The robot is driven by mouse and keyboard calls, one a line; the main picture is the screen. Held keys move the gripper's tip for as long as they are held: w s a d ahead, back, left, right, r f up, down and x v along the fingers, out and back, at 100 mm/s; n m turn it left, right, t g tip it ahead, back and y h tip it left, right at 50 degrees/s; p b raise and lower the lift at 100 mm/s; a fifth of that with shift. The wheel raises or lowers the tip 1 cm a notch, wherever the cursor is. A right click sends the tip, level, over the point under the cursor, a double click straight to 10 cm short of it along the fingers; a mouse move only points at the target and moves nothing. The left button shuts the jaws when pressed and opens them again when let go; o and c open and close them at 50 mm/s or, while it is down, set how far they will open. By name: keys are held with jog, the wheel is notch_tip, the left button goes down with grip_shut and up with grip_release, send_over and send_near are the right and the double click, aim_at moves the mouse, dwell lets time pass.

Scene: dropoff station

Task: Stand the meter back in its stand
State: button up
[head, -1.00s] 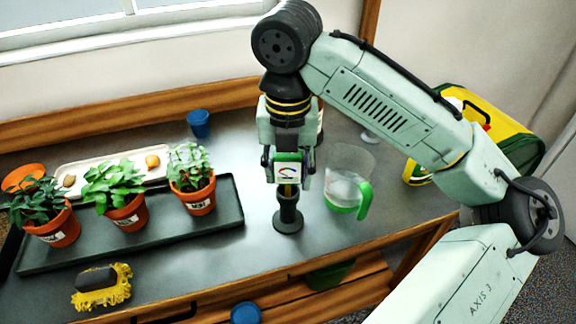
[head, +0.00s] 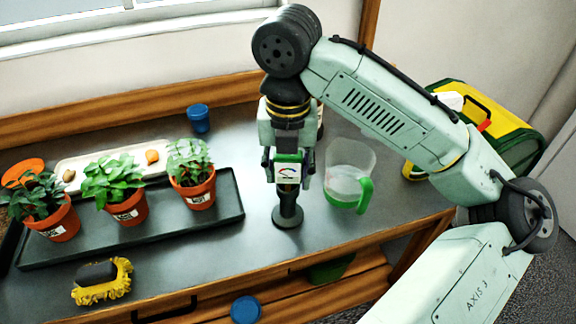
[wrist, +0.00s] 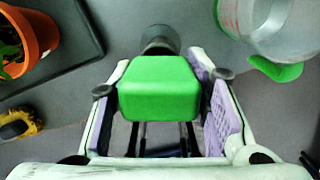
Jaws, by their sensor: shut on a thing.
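The meter (head: 288,173) has a green body with a white dial face, and it is held upright in my gripper (head: 288,163). In the wrist view its green top (wrist: 160,88) sits between the two fingers of my gripper (wrist: 161,90). The dark stand (head: 288,211) is directly below the meter on the bench, with a round base. It also shows just beyond the meter in the wrist view (wrist: 160,38). The meter's lower end meets the top of the stand; how deep its probe sits inside is hidden.
A clear jug with a green handle (head: 349,178) stands close to the right. Several potted plants stand in a dark tray (head: 232,212) to the left. A yellow brush (head: 102,281) lies front left, and a blue cup (head: 198,118) stands behind. The bench's front edge is near the stand.

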jog(key=shift+f, duration=0.25)
dwell(0.4)
jog(key=shift+f, duration=0.25)
jog(key=o, duration=1.4)
jog(key=shift+c, duration=0.2)
